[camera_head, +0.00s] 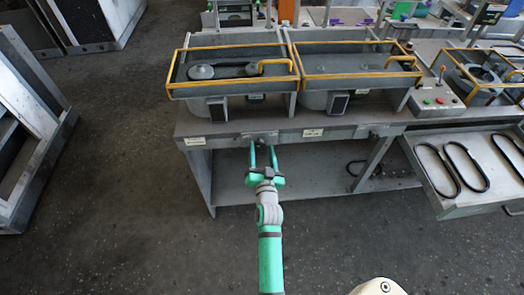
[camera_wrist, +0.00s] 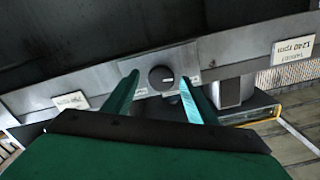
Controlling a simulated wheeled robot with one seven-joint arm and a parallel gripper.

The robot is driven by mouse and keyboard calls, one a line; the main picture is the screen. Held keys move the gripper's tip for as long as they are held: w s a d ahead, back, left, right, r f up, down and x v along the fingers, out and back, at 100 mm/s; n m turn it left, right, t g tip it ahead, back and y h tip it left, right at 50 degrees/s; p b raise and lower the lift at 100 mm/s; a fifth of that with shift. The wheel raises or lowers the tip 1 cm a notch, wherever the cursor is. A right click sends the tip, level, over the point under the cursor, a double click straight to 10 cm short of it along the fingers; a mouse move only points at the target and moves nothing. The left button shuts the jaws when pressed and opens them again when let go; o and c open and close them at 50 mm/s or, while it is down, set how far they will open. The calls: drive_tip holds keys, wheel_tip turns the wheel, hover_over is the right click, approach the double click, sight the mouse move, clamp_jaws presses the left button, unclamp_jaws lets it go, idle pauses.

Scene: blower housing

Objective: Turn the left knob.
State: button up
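The left knob (camera_wrist: 161,77) is a round black dial with a pale mark, on a metal plate on the bench's front rail. It shows between my two fingers in the wrist view. In the head view its plate (camera_head: 258,137) sits just beyond my fingertips, and the knob itself is too small to make out clearly. My gripper (camera_head: 263,155) is open, with one green finger on each side of the knob. It also shows in the wrist view (camera_wrist: 160,88). I see no contact with the knob, and I cannot tell how far the tips reach along it.
Pale labels flank the knob on the rail, one reading 1240 rpm (camera_wrist: 292,50). Two yellow-railed blower housings (camera_head: 230,90) stand above. An open drawer (camera_head: 455,208) holding black belts juts out at right. The floor (camera_head: 120,200) at left is clear.

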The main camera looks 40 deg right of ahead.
drive_tip(key=v, duration=1.1)
idle(0.6)
drive_tip(key=s+a+f+n+y, duration=0.2)
drive_tip(key=s+a, duration=0.3)
drive_tip(key=a, duration=0.4)
drive_tip(key=s+a+f+n+y, duration=0.1)
drive_tip(key=s+a+n+y, duration=0.15)
drive_tip(key=s+a, duration=0.45)
drive_tip(key=s+a+r+n+y, duration=0.2)
drive_tip(key=s+a+r+n, duration=0.1)
drive_tip(key=s+a, duration=0.4)
drive_tip(key=s+a+r+n+y, duration=0.3)
drive_tip(key=s+a, duration=0.4)
drive_tip(key=shift+s+a+r, duration=0.15)
drive_tip(key=shift+s+r, duration=0.05)
drive_tip(key=shift+s, duration=0.2)
drive_tip(key=shift+n, duration=0.25)
